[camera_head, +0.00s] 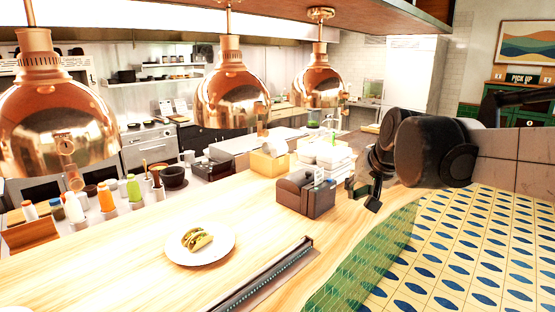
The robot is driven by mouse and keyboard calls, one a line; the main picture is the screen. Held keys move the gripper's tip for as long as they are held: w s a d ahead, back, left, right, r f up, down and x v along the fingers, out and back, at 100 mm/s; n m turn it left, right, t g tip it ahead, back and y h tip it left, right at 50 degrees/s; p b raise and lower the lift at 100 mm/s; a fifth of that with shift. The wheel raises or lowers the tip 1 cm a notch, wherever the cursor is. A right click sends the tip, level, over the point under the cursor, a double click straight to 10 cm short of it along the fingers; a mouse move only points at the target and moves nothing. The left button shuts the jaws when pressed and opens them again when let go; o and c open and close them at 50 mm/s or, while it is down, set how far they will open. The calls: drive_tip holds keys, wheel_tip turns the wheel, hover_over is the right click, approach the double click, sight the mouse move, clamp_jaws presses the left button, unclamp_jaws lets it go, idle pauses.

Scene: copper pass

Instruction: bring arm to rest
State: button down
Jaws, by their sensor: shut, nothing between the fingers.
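My arm (436,150) reaches in from the right edge of the view, dark at its near joint. My gripper (363,196) hangs at its end, small and dark, above the counter's right edge. Its fingers are shut with nothing held. It is just right of a dark caddy box (307,196) in the picture. I cannot tell the exact gap between them.
Copper lamps (233,92) hang over the wooden counter (120,262). A white plate (200,256) with tacos (197,238) stands in front. A dark rail (262,280) lies at the front edge. Bottles (105,196) stand left. The tiled floor (470,250) at right is clear.

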drive_tip(key=s+f+b, duration=0.1)
drive_tip(key=s+f, duration=0.4)
drive_tip(key=s, duration=0.3)
drive_tip(key=s+d+f+n+h+b, duration=0.1)
drive_tip(key=s+f, duration=0.4)
drive_tip(key=s, duration=0.4)
drive_tip(key=s+f+n+b, duration=0.1)
drive_tip(key=s+f, duration=0.4)
drive_tip(key=s, duration=0.3)
drive_tip(key=shift+s+d+f, duration=0.15)
drive_tip(key=shift+s, duration=0.25)
